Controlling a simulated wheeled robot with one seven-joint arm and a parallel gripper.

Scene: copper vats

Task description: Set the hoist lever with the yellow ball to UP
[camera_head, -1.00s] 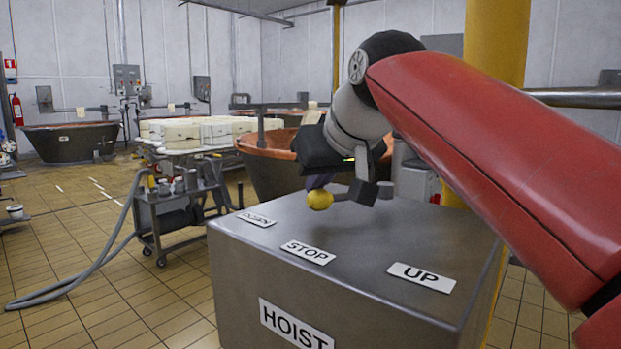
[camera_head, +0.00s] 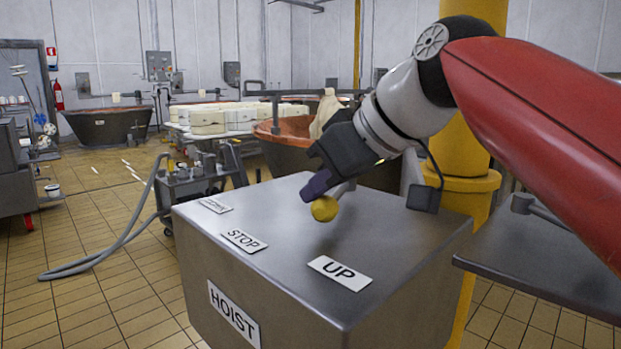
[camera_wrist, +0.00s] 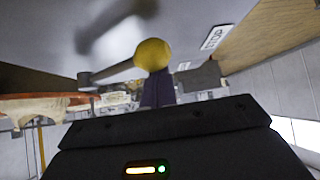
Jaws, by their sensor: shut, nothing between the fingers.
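The yellow ball (camera_head: 324,208) sits on the end of a grey lever rod above the metal hoist box (camera_head: 300,265). It points between the STOP label (camera_head: 243,240) and the UP label (camera_head: 340,272), short of UP. The DOWN label (camera_head: 215,205) is farther left. My gripper (camera_head: 317,186) is shut and empty, its purple fingers against or very close to the ball on the STOP side. In the wrist view the ball (camera_wrist: 152,54) is just beyond the fingertips (camera_wrist: 158,92), with the rod (camera_wrist: 112,70) running left. Contact is unclear; the gripper partly hides the rod in the head view.
A yellow column (camera_head: 468,215) stands behind the box, with a grey metal surface (camera_head: 545,265) at right. A cart (camera_head: 195,190) with a hose and copper vats (camera_head: 290,132) are behind. Tiled floor is open at the left.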

